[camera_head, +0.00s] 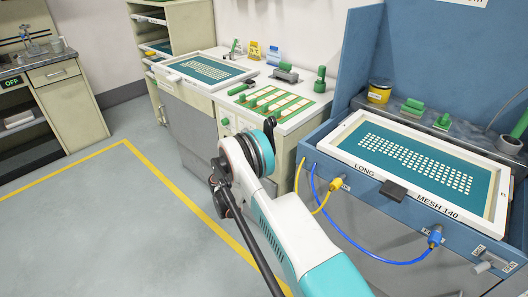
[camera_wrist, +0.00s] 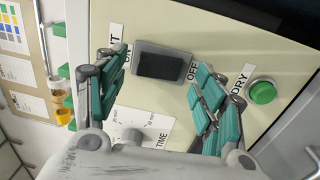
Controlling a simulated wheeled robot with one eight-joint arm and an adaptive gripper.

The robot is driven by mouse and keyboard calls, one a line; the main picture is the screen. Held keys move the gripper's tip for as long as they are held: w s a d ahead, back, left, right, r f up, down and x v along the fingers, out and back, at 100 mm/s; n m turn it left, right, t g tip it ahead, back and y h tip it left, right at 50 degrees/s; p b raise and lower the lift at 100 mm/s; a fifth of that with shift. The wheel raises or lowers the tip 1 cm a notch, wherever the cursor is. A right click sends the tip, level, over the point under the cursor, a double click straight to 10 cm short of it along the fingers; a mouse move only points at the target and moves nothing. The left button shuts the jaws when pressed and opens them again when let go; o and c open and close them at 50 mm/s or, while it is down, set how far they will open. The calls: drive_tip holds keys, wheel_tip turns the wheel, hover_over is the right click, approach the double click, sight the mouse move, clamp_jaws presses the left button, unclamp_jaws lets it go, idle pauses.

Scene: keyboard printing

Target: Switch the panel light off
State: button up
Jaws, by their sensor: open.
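In the wrist view, a dark rectangular switch (camera_wrist: 162,64) sits on a cream panel (camera_wrist: 215,28). An ON label (camera_wrist: 127,55) is at its left end and an OFF label (camera_wrist: 192,69) at its right end. Another label, partly hidden by the left finger, ends in T. My gripper (camera_wrist: 160,72) is open and empty, with teal-padded fingers on either side of the switch. The right fingertips are close to the OFF label; contact cannot be told. Which way the switch is tilted is unclear. In the head view my arm hides the gripper and switch.
A green button (camera_wrist: 262,91) marked DRY is right of the gripper, and a TIME dial (camera_wrist: 158,128) is below the switch. In the head view a screen-printing bench (camera_head: 340,175) with blue and yellow hoses stands at right. Open floor (camera_head: 110,225) is at left.

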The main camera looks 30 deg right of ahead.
drive_tip(key=v, duration=1.1)
wheel_tip(320, 180, up, 19)
drive_tip(key=s+d+y, duration=0.1)
drive_tip(key=s+y, duration=0.2)
drive_tip(key=y, duration=0.3)
drive_tip(key=s+a+r+m+y, duration=0.1)
drive_tip(key=s+r+y, duration=0.2)
drive_tip(key=s+r, duration=0.25)
drive_tip(key=s+a+r+m+y, duration=0.1)
drive_tip(key=s+a+y, duration=0.2)
drive_tip(key=s, duration=0.7)
drive_tip(key=s+a+m+y, duration=0.1)
drive_tip(key=s+a, duration=0.3)
drive_tip(key=s, duration=0.7)
drive_tip(key=s+a+r+m+y, duration=0.1)
drive_tip(key=s+a+y, duration=0.3)
drive_tip(key=s, duration=0.6)
drive_tip(key=shift+s+a+r+t+y, duration=0.15)
drive_tip(key=shift+a+r+t+y, duration=0.15)
drive_tip(key=shift+a+r+t, duration=0.1)
